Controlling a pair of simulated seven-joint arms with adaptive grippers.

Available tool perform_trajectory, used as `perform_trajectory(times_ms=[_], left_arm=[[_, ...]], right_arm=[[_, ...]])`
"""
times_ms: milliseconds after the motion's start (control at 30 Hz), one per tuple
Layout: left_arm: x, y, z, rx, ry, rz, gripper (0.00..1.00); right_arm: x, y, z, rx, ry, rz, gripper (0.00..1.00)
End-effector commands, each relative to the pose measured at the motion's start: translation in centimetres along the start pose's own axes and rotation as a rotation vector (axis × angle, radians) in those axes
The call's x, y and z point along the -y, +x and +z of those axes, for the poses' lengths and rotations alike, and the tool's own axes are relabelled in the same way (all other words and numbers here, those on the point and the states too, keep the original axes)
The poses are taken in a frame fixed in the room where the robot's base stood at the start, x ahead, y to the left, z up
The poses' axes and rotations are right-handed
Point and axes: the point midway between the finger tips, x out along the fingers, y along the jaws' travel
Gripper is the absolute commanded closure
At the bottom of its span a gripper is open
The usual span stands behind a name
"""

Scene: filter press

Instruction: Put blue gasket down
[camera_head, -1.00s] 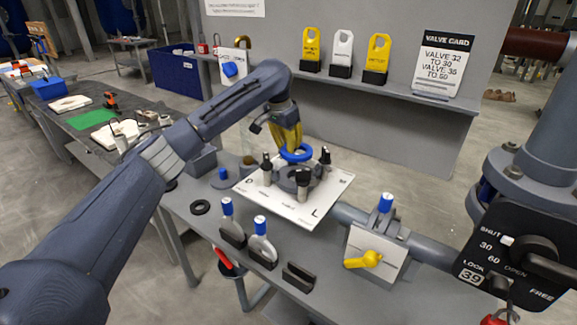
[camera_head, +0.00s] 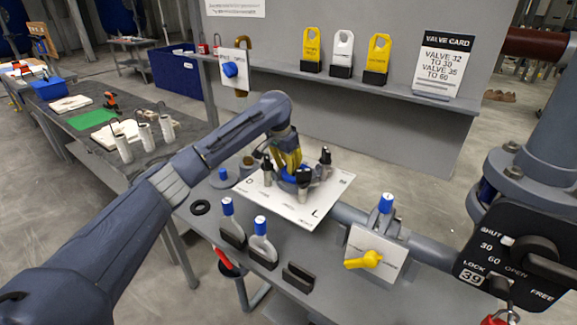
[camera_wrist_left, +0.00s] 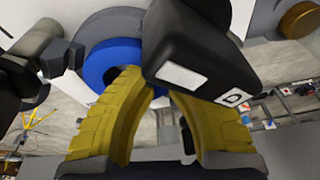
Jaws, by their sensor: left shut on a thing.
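The blue gasket (camera_head: 291,184) is a ring, low over the round grey seat amid the black-topped clamp posts on the white plate (camera_head: 309,214). I cannot tell whether it touches the seat. My left gripper (camera_head: 289,168), with yellow fingers, comes down from above and is shut on the gasket's near edge. In the left wrist view the blue gasket (camera_wrist_left: 104,65) shows at the fingertips, over a grey ring (camera_wrist_left: 112,22). A black clamp head (camera_wrist_left: 200,52) hides part of the gasket and one finger. My right gripper is not in view.
Black-topped clamp posts (camera_head: 304,181) stand close around the gripper. A black ring (camera_head: 201,207) lies on the bench to the left. Two blue-topped grey paddles (camera_head: 262,240) stand in black holders in front. A yellow-handled valve (camera_head: 366,260) is at the right.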

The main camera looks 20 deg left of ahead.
Motion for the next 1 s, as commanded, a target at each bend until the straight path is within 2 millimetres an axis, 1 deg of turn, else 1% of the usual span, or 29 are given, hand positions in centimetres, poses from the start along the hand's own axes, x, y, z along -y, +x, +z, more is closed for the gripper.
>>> perform_trajectory(times_ms=[233,267,433,667,767,867,1000], left_arm=[[0.0,0.1,0.1,0.001,0.000,0.000,1.00],[0.0,0.1,0.1,0.001,0.000,0.000,0.81],[0.0,0.1,0.1,0.001,0.000,0.000,0.62],[0.0,0.1,0.0,0.000,0.000,0.000,0.62],[0.0,-0.2,0.0,-0.001,0.000,0.000,0.62],[0.1,-1.2,-0.1,-0.002,0.002,0.000,0.62],[0.1,-3.5,-0.1,-0.003,0.002,-0.002,0.62]], right_arm=[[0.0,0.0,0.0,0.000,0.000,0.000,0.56],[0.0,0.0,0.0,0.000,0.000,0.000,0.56],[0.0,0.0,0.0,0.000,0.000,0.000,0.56],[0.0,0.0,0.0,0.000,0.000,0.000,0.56],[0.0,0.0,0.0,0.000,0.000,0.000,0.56],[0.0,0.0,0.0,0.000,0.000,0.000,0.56],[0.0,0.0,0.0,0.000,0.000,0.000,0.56]])
